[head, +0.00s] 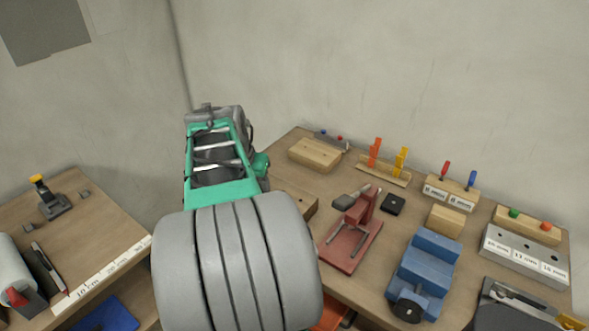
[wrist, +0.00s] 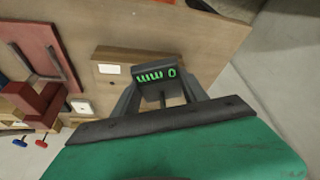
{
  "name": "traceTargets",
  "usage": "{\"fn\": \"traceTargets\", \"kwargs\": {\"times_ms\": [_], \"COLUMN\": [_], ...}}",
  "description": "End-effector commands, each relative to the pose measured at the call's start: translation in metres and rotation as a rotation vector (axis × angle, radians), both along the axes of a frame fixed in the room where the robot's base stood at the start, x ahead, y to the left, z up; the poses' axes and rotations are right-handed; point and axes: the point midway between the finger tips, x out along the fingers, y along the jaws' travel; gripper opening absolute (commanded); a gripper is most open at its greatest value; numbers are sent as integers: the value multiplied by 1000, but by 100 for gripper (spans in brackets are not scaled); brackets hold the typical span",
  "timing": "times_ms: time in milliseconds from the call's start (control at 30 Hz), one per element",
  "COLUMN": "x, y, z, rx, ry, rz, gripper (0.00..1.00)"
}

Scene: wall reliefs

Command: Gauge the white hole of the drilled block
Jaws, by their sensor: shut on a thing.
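In the wrist view my gripper (wrist: 162,97) is shut on a dark gauge (wrist: 151,89) with a green readout that looks like "0 mm", seen upside down. The gauge's measuring end is hidden. A wooden block (wrist: 117,78) with a white square patch lies just left of the gauge on the bench; it looks like the drilled block. In the head view a wooden block (head: 297,201) shows partly behind my arm, with a dark spot on its side. My gripper is hidden there by the arm. I cannot tell whether the gauge touches the block.
A red press (head: 353,234) stands right of the block, with a black box (head: 393,203) beside it. A blue vise (head: 427,270), a metal block with labelled holes (head: 523,255) and wooden holders with coloured handles (head: 452,192) crowd the right. A second table (head: 100,225) is at left.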

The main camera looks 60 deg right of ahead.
Motion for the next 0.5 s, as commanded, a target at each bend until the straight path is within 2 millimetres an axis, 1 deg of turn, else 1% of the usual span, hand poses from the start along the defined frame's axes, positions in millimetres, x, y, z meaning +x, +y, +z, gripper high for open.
{"fn": "traceTargets", "kwargs": {"times_ms": [33,100,200,300,333,500], "x": [-23,-50,-79,-95,-97,-99], "y": [-21,-42,-60,-69,-71,-71], "z": [7,12,17,19,19,9], "rx": [-2,-2,-3,-5,-5,-5], "ry": [-1,-3,-6,-9,-9,-9], "rz": [-95,-210,-325,-384,-393,-400], "gripper": [0,0,0,0,0,0]}}
